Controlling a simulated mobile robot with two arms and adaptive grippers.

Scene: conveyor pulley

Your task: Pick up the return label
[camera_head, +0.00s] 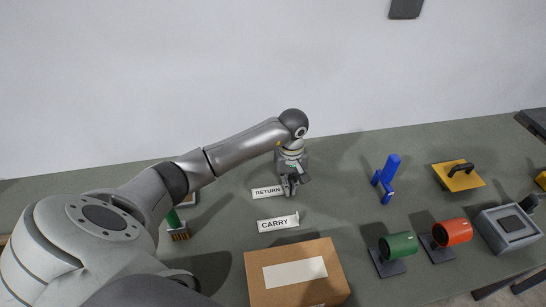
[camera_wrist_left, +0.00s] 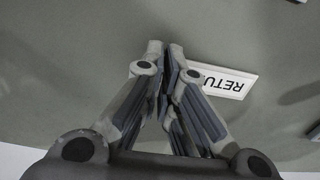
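The return label (camera_head: 267,191) is a white plate with the black word RETURN, low over or on the green table left of my left gripper. In the left wrist view the return label (camera_wrist_left: 226,82) appears upside down, its last letters hidden behind a finger. My left gripper (camera_head: 289,192) points down at the label's right end. Its fingers, also in the left wrist view (camera_wrist_left: 164,47), are close together at that end; they look shut on it, though the contact is hidden. My right gripper is not in view.
The carry label (camera_head: 278,224) lies just in front, with a small upright tab at its right end. A cardboard box (camera_head: 295,252) stands nearer. Green (camera_head: 398,245) and red (camera_head: 452,232) cylinders and a blue object (camera_head: 387,175) stand to the right. A brush (camera_head: 179,234) is left, by my arm.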

